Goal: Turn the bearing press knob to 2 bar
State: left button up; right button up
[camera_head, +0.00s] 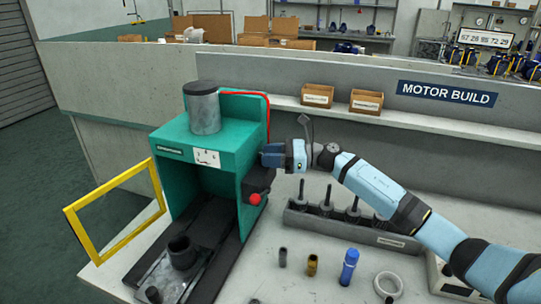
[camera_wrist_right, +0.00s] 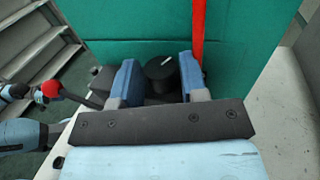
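The teal bearing press (camera_head: 217,150) stands on the bench in the head view, with a white gauge panel (camera_head: 207,158) on its front; the reading is too small to tell. My right gripper (camera_head: 268,156) is at the press's right side. In the right wrist view, the black knob (camera_wrist_right: 161,72) with a white pointer line lies between the two blue fingers of my right gripper (camera_wrist_right: 158,64). The fingers are open around the knob, with a narrow gap seen on each side. The pointer slants up to the right. No scale marks are readable. My left gripper is not in view.
A lever with a red ball (camera_head: 255,199) sticks out below my right gripper. A yellow guard frame (camera_head: 70,222) stands open at the left. A grey rack with pins (camera_head: 340,225), a blue bottle (camera_head: 349,266) and a ring (camera_head: 388,283) stand to the right.

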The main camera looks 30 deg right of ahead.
jog(key=c, duration=0.5)
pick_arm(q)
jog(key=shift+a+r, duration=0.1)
